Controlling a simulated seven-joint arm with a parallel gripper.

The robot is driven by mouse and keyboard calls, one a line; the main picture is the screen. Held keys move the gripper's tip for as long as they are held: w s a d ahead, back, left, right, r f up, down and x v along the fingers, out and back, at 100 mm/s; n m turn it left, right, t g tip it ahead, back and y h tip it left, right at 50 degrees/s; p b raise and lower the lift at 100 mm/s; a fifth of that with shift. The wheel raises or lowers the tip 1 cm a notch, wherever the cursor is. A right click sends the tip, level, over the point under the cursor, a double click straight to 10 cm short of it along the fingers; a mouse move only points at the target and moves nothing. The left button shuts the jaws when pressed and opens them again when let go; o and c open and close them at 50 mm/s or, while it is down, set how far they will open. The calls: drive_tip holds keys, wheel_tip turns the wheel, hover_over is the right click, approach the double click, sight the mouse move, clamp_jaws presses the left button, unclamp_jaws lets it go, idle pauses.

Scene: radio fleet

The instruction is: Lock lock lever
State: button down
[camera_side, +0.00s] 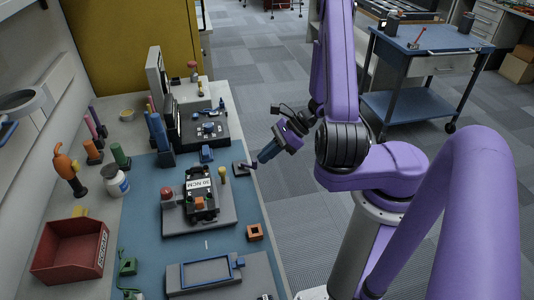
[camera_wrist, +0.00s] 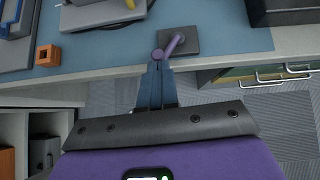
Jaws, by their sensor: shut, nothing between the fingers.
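The lock lever (camera_wrist: 174,43) is a short purple bar with a round end, on a dark square plate (camera_wrist: 190,46) near the table edge. In the side view the small dark plate (camera_side: 240,170) sits at the right edge of the blue mat, with the purple lever (camera_side: 252,164) on it. My gripper (camera_wrist: 158,66) is shut and empty, its blue fingers together right beside the lever's round end. In the side view my gripper (camera_side: 259,160) reaches in from the right, tilted down towards the lever. I cannot tell whether the fingertips touch the lever.
An orange block with a hole (camera_side: 255,232) lies on the mat. A black device (camera_side: 201,195) on a grey base stands left of the plate. A yellow-topped peg (camera_side: 221,173) and a small blue part (camera_side: 206,154) are close by. Right of the table edge is open floor.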

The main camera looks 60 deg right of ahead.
drive_tip(key=shift+s+a+m+t+h, duration=0.2)
drive_tip(key=shift+a+m+t+h, duration=0.15)
drive_tip(key=shift+m+t+h, duration=0.55)
drive_tip(key=shift+s+a+g, duration=0.1)
drive_tip(key=shift+a+g, duration=0.2)
drive_tip(key=shift+a, duration=2.5)
drive_tip(key=shift+w+d, duration=0.15)
drive_tip(key=shift+w, duration=0.05)
